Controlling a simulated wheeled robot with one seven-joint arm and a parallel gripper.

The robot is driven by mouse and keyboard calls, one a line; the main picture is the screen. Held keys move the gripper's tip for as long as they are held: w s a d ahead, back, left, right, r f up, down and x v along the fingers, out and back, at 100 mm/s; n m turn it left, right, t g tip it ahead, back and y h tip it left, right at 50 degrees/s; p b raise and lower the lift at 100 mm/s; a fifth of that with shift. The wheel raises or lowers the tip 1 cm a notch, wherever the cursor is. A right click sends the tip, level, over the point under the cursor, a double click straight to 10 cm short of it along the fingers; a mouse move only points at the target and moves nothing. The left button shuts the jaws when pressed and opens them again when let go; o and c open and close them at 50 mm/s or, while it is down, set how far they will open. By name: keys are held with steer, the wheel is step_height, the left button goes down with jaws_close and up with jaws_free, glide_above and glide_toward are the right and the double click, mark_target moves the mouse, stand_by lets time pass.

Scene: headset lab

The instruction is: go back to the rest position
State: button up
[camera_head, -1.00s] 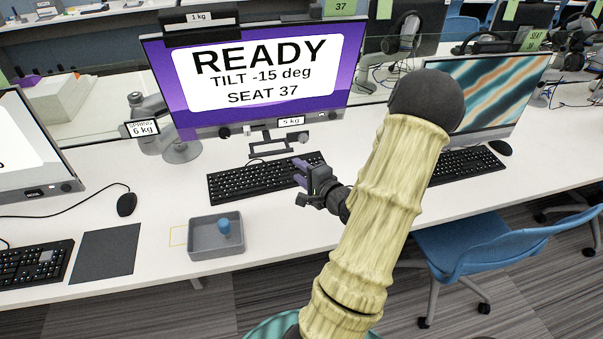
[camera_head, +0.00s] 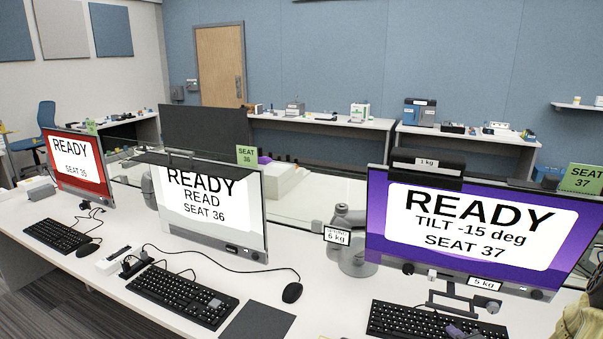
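Only a small part of my gripper (camera_head: 462,331) shows, at the bottom edge on the right. Its purple finger parts are over the keyboard (camera_head: 400,318) in front of the Seat 37 monitor. The rest of it is cut off, so I cannot tell whether it is open or holds anything. A piece of my arm in its pale yellow cover (camera_head: 582,322) shows in the bottom right corner. The Seat 37 monitor (camera_head: 378,215) has a purple screen reading "READY, TILT -15 deg, SEAT 37". A black block marked 1 kg (camera_head: 427,168) sits on its top edge.
The Seat 36 monitor (camera_head: 252,228) and the red Seat 35 monitor (camera_head: 105,178) stand to the left on the white desk (camera_head: 325,290). A grey stand labelled 6 kg (camera_head: 352,255) is beside Seat 37. A mouse (camera_head: 292,292) and dark mat (camera_head: 258,323) lie in front.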

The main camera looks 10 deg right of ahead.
steer(key=a+r+n+g+p, duration=0.35)
steer(key=a+n+g, duration=0.25)
steer(key=a+n, duration=0.45)
steer(key=s+a+r+n+g+p, duration=0.1)
steer(key=s+a+r+n+g, duration=0.1)
steer(key=a, duration=0.6)
steer(key=s+a+r+n+g+y+p, duration=0.1)
steer(key=s+a+r+n, duration=0.3)
steer(key=a, duration=0.4)
steer(key=shift+s+a+r+g+y+p, duration=0.35)
steer(key=shift+s+r+g+p, duration=0.25)
steer(key=shift+s, duration=0.65)
steer(key=shift+f, duration=0.1)
